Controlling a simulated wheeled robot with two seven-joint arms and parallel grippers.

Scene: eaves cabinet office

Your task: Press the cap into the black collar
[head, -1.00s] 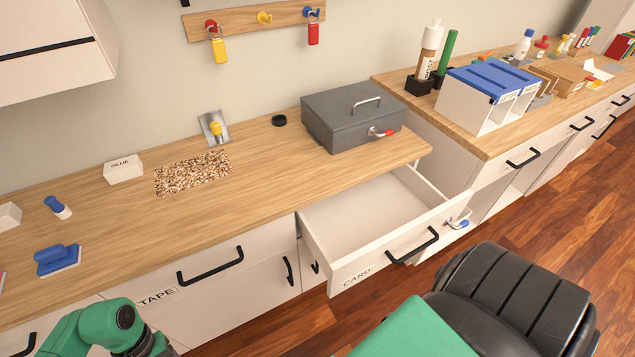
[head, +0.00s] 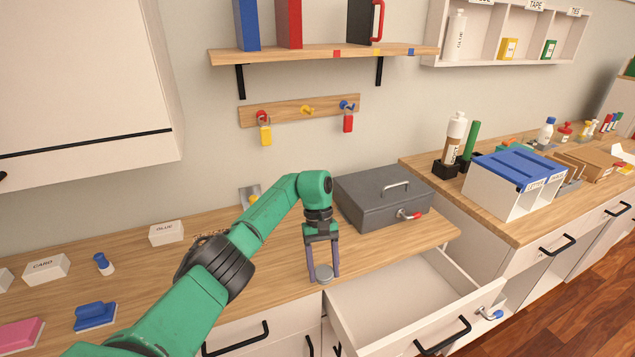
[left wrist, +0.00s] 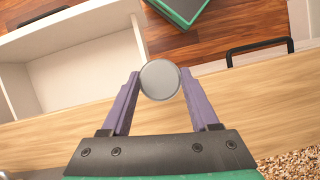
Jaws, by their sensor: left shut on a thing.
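My left gripper (head: 322,276) points down over the front part of the wooden counter, near the open drawer. It is shut on a round grey cap (head: 323,273), held between its two purple fingertips. In the left wrist view the cap (left wrist: 160,80) shows as a flat grey disc between the fingers (left wrist: 158,84), with the counter edge and drawer below it. The black collar is not visible in the current views. My right gripper is not in view.
The grey cash box (head: 385,196) stands right of my left gripper. The drawer (head: 395,300) below is open and empty. A shelf (head: 320,53) hangs above.

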